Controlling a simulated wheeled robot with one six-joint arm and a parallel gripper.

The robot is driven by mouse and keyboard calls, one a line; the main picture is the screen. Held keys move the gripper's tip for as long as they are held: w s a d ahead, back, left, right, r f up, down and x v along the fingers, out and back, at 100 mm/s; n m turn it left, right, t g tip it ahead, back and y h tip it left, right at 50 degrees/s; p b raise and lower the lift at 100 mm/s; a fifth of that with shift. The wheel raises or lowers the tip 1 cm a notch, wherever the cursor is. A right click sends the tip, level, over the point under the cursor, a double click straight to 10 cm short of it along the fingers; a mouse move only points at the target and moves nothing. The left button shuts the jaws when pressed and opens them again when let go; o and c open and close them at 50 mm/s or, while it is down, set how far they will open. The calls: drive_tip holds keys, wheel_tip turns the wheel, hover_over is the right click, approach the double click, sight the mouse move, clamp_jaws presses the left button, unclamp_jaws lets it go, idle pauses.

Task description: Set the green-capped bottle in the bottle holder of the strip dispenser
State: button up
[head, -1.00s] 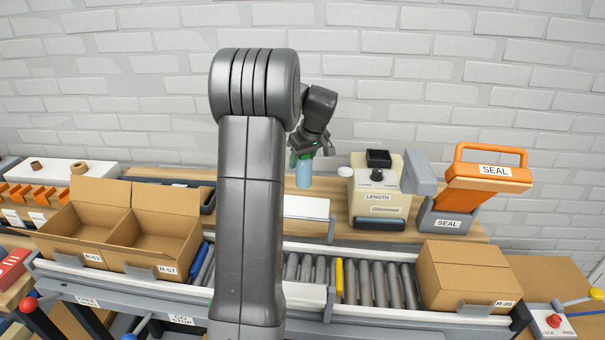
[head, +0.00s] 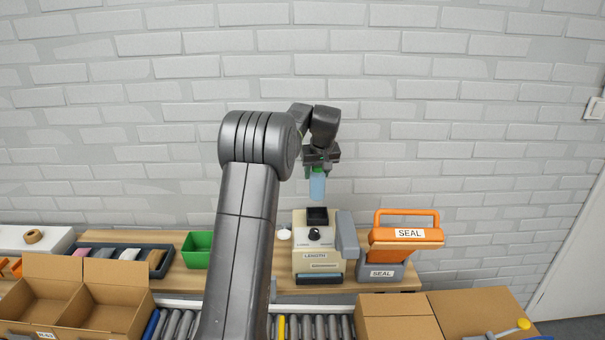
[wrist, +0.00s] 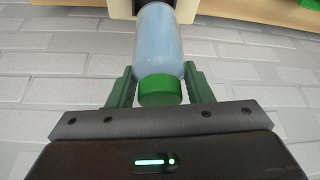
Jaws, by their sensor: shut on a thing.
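My gripper (head: 319,168) is shut on the green-capped bottle (head: 317,187), a pale blue bottle held upright with its cap toward the gripper. In the wrist view the bottle (wrist: 160,45) sits between the green fingers (wrist: 160,88), its green cap nearest the camera. The strip dispenser (head: 304,268) is a cream box labelled LENGTH with a dial on its sloped face. A black square holder (head: 317,214) stands on its top. The bottle's lower end appears just above this holder, apart from it in the head view; depth between them is hard to judge.
An orange and grey SEAL device (head: 404,240) stands right of the dispenser on the wooden bench. A green bin (head: 196,252) and a small white round item (head: 284,234) are to the left. Open cardboard boxes (head: 105,300) and a roller conveyor (head: 310,328) lie in front.

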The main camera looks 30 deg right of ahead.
sight(317, 186)
drive_tip(key=shift+d, duration=0.2)
drive_tip(key=shift+f+b, duration=2.45)
drive_tip(key=shift+f, duration=1.35)
drive_tip(key=o, duration=1.6)
drive_tip(key=shift+r, duration=0.15)
drive_tip(key=shift+r+p, duration=0.9)
drive_tip(key=shift+r, duration=0.1)
